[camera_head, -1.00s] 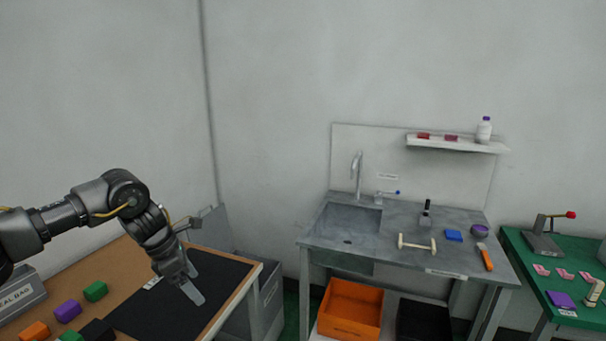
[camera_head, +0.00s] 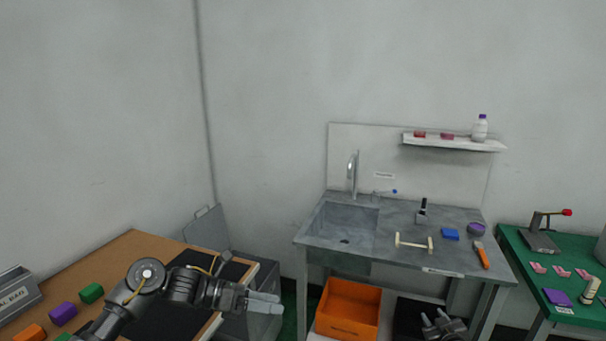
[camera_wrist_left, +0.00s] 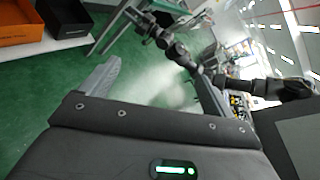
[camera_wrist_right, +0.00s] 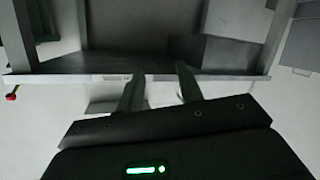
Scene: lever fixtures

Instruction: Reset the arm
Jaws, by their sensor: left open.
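A lever fixture (camera_head: 541,240) with a grey base and a red-knobbed lever (camera_head: 567,212) stands on the green table (camera_head: 513,246) at the far right in the head view. A small faucet lever with a blue knob (camera_head: 394,191) is on the sink's back wall. My left gripper (camera_head: 279,303) is open and empty, pointing right near the brown table's right edge, far from both levers. My right gripper (camera_head: 443,322) shows at the bottom, in front of the sink bench; its fingers are apart and empty in the right wrist view (camera_wrist_right: 160,90).
The sink bench (camera_head: 384,265) holds a dumbbell-shaped piece (camera_head: 414,244), blue block (camera_head: 450,234), purple bowl (camera_head: 477,229) and orange-handled tool (camera_head: 481,256). An orange bin (camera_head: 347,308) is below. The brown table (camera_head: 130,250) holds coloured blocks. Green floor shows between the tables.

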